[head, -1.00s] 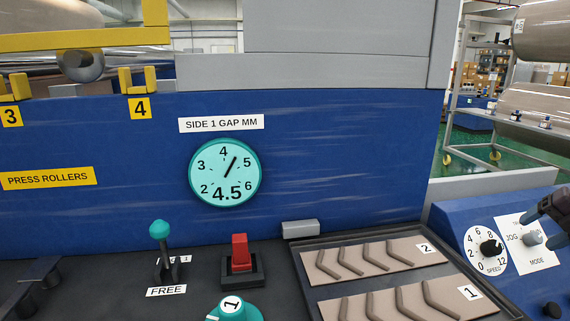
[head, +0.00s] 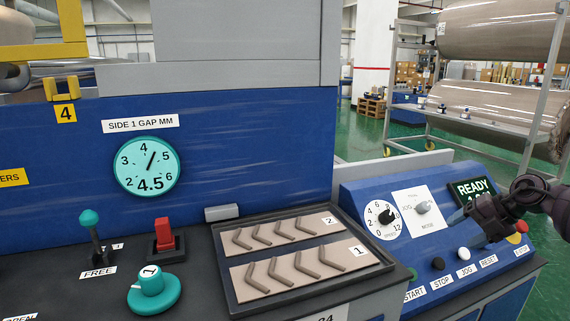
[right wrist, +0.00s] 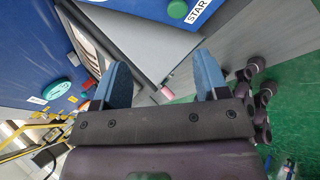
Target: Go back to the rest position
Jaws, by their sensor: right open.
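My right gripper (head: 458,215) reaches in from the right over the blue control console (head: 352,205). It is open and empty, right of the grey mode knob (head: 422,207) and apart from it. It covers part of the READY display (head: 470,188) and part of the console's right side. In the right wrist view my right gripper (right wrist: 163,82) shows two blue fingers spread apart with nothing between them. The mode knob stands on a white plate beside the black speed knob (head: 386,216). My left gripper is not in view.
Below the gripper is a row of buttons, with a white jog button (head: 464,254). A tray (head: 232,304) with chevron plates lies left of the console. A teal dial knob (head: 152,283) and a red switch (head: 164,235) are further left. Wrapped rolls (head: 490,100) hang on a rack behind.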

